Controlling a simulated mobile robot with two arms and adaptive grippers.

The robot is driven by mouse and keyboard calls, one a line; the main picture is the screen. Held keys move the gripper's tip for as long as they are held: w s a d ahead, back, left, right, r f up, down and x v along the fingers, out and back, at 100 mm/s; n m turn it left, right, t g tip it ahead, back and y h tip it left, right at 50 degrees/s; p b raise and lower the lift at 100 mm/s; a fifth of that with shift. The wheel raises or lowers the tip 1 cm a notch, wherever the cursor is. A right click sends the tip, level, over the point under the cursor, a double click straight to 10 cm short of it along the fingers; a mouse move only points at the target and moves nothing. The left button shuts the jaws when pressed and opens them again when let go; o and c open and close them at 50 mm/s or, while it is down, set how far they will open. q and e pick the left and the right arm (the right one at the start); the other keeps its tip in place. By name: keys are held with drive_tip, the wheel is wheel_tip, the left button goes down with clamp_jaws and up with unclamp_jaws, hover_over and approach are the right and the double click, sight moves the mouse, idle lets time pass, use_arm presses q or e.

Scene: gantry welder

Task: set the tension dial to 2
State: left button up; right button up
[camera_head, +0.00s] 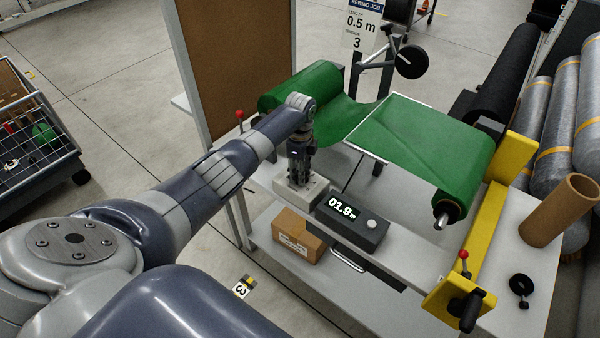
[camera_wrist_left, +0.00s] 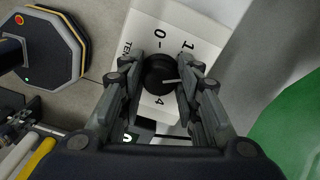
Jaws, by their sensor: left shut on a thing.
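The tension dial is a round black knob (camera_wrist_left: 158,72) on a light plate (camera_wrist_left: 150,22) in the left wrist view. The plate shows 0, 1, 4 and part of a word starting "TEN"; other numbers are hidden by the fingers. A pale pointer line on the knob points toward the right-hand finger in that view. My left gripper (camera_wrist_left: 160,78) is shut on the knob, a finger on each side. In the head view my left gripper (camera_head: 298,180) points down onto the pale dial box (camera_head: 313,192), hiding the knob. My right gripper is out of view.
A dark counter box (camera_head: 352,222) reading 01.9 stands beside the dial box. A green web (camera_head: 420,145) runs across the machine. A sign (camera_head: 362,25) reads length 0.5 m, tension 3. A cardboard box (camera_head: 296,238) sits on the lower shelf.

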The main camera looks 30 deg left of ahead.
use_arm(q)
drive_tip(key=shift+w+m, duration=0.1)
drive_tip(key=shift+m, duration=0.5)
drive_tip(key=o, duration=1.1)
drive_tip(key=shift+c, duration=0.2)
drive_tip(key=shift+r, duration=0.2)
wheel_tip(320, 180, up, 12)
drive_tip(key=shift+f, duration=0.15)
